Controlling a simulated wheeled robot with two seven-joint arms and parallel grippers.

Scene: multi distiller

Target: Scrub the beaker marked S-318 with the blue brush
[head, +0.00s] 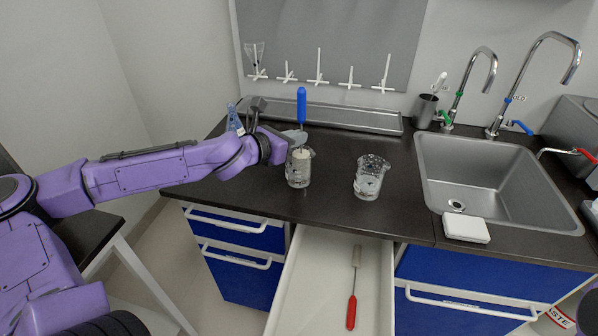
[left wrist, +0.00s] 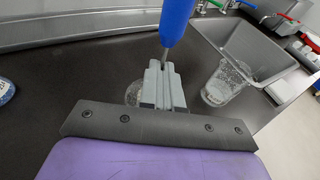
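The blue brush (head: 301,107) stands upright, its blue handle pointing up; the handle also shows in the left wrist view (left wrist: 175,22). My left gripper (head: 299,138) is shut on it below the blue grip, and its grey fingers show in the left wrist view (left wrist: 163,88). The brush's pale bristle end is down in the left glass beaker (head: 299,178), which stands on the dark counter. A second glass beaker (head: 370,180) stands to the right, with specks on its glass. I cannot read a marking on either beaker. My right gripper is out of view.
An open drawer (head: 310,262) below holds a red-handled brush (head: 351,312). The steel sink (head: 505,190) with taps is at right, a white block (head: 465,229) at its front edge. A long metal tray (head: 350,118) lies behind. A blue-marked glass item (head: 235,120) stands behind my left wrist.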

